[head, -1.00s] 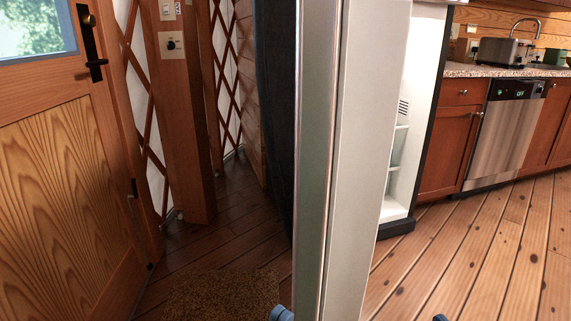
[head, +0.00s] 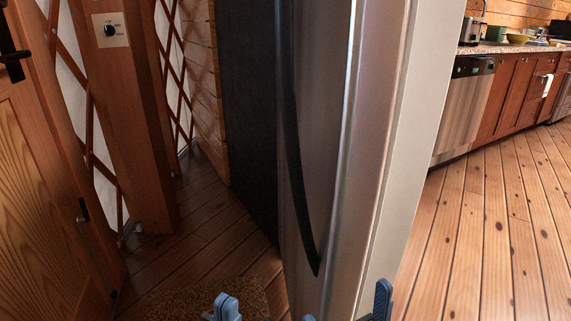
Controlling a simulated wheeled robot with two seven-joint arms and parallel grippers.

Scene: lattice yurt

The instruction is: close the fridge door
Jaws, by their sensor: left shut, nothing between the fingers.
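The fridge door (head: 335,150) stands open and nearly edge-on in the middle of the head view. Its grey outer face with a long dark curved handle (head: 299,185) is turned to the left, and its pale edge (head: 405,170) shows on the right. The dark fridge side (head: 248,120) is behind it; the inside is hidden. My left gripper (head: 225,307) is shut and empty at the bottom, left of the door's lower part; I see no clear contact. Blue parts of my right gripper (head: 380,302) show at the bottom edge, by the door's right side; its jaws are mostly cut off.
A wooden entrance door (head: 45,200) and a post (head: 125,130) stand at the left, with a brown mat (head: 190,302) on the floor. At the right are a dishwasher (head: 463,110) and wooden cabinets (head: 515,90). The plank floor (head: 500,220) before them is clear.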

